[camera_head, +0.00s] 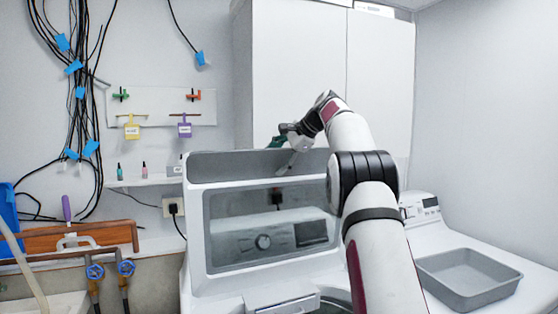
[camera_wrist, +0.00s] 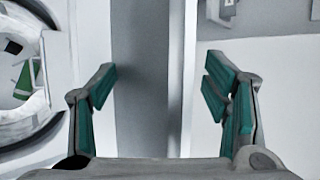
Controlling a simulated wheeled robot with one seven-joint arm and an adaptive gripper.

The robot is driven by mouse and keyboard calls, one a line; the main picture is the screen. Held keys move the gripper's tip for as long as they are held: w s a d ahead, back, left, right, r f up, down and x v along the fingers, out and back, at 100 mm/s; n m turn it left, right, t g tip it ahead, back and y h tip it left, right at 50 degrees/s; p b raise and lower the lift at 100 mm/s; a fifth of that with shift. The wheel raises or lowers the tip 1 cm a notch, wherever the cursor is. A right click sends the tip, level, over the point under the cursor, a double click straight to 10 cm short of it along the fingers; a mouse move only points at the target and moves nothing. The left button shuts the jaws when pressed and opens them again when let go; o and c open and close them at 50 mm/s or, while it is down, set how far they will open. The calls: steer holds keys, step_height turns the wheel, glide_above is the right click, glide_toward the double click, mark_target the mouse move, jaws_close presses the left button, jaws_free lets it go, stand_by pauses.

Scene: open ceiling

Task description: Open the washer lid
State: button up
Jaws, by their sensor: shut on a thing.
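The washer lid (camera_head: 198,225) stands raised and upright, with a framed window through which a knob and a display show. My gripper (camera_head: 281,156) is at the lid's upper lip, near its middle. In the wrist view, the green-padded fingers of my gripper (camera_wrist: 158,95) are spaced apart, with the grey lip of the lid (camera_wrist: 145,60) between them. My gripper is shut on this lip. The washer's opening is partly visible below the lid, and my arm hides the lid's right side.
A second white machine (camera_head: 440,240) stands at right with a grey tray (camera_head: 468,278) on top. White cabinets (camera_head: 300,70) hang behind my gripper. A small shelf (camera_head: 145,182) with bottles is left of the lid. Cables (camera_head: 80,100) hang on the left wall, above a wooden board (camera_head: 110,236).

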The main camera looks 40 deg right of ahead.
steer(key=shift+w+d+f, duration=0.1)
steer(key=shift+w+f, duration=0.05)
steer(key=shift+f, duration=0.1)
steer(key=shift+s+d+r, duration=0.15)
steer(key=shift+s+r, duration=0.2)
steer(key=shift+c, duration=0.8)
steer(key=v, duration=1.1)
steer(key=shift+s+r, duration=0.25)
steer(key=shift+c, duration=0.7)
